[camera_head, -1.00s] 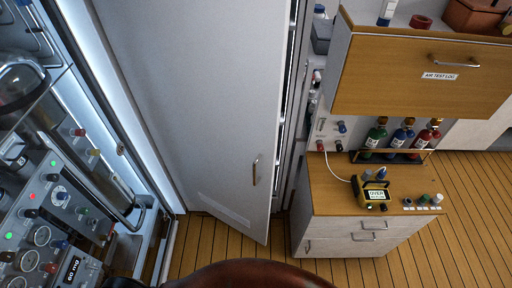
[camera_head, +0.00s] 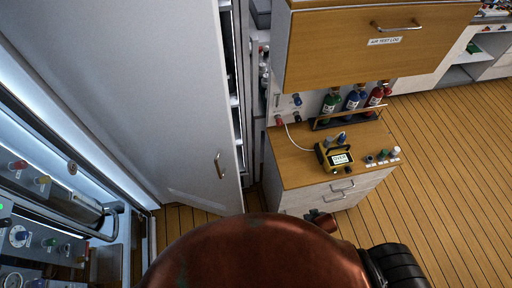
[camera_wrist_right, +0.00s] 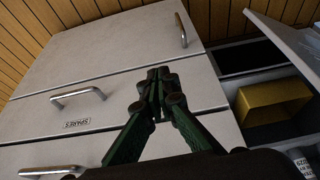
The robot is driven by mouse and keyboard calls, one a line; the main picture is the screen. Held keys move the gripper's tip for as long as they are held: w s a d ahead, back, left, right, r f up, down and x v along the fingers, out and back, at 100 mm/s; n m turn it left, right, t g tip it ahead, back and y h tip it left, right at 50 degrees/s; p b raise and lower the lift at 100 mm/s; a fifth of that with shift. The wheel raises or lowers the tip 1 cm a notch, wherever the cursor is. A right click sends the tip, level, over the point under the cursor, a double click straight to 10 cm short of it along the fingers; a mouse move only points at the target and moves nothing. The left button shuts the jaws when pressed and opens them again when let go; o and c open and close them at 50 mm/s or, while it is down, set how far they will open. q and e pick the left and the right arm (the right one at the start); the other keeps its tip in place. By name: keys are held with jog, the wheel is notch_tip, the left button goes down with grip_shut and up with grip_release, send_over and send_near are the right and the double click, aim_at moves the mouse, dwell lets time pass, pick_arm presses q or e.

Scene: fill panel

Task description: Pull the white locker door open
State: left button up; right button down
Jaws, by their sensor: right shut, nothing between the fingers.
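The white locker door (camera_head: 125,85) is a tall, plain panel filling the left of the head view. Its metal handle (camera_head: 219,167) is near the lower right edge. The door stands ajar, with a dark gap and shelves showing along its right edge. In the wrist view my right gripper (camera_wrist_right: 158,88) has its dark green fingers together and empty, in front of pale drawer fronts and apart from the locker handle. My left gripper is not in view.
A wooden-topped cabinet (camera_head: 290,168) with a yellow meter (camera_head: 335,156) and bottles stands right of the door. Pale drawers (camera_wrist_right: 110,65) and a yellow box (camera_wrist_right: 272,108) fill the wrist view. Open wooden floor (camera_head: 440,170) lies to the right.

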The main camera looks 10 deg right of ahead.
jog(key=w+a+r+t+y+p, duration=0.1)
jog(key=w+a+r, duration=0.15)
jog(key=r, duration=0.65)
jog(key=w+a+r+t+p, duration=0.15)
jog(key=w+r, duration=0.25)
jog(key=r, duration=0.5)
jog(key=w+a+r+t+y, duration=0.15)
jog(key=w+r, duration=0.25)
jog(key=r, duration=0.4)
jog(key=w+a+r+t+y, duration=0.1)
jog(key=w+a+r+y, duration=0.4)
jog(key=a, duration=0.4)
jog(key=w+a+r+t+y, duration=0.1)
jog(key=w+a+r+y, duration=0.25)
jog(key=a+r, duration=0.45)
jog(key=s+d+r+m+g+y, duration=0.2)
jog(key=d+r+m+g+y, duration=0.1)
jog(key=d+r+g+y, duration=0.35)
jog(key=s+p+x, duration=0.2)
jog(key=p+x, duration=0.2)
jog(key=x, duration=0.7)
jog(key=shift+s+a+r, duration=0.25)
jog(key=shift+s, duration=0.3)
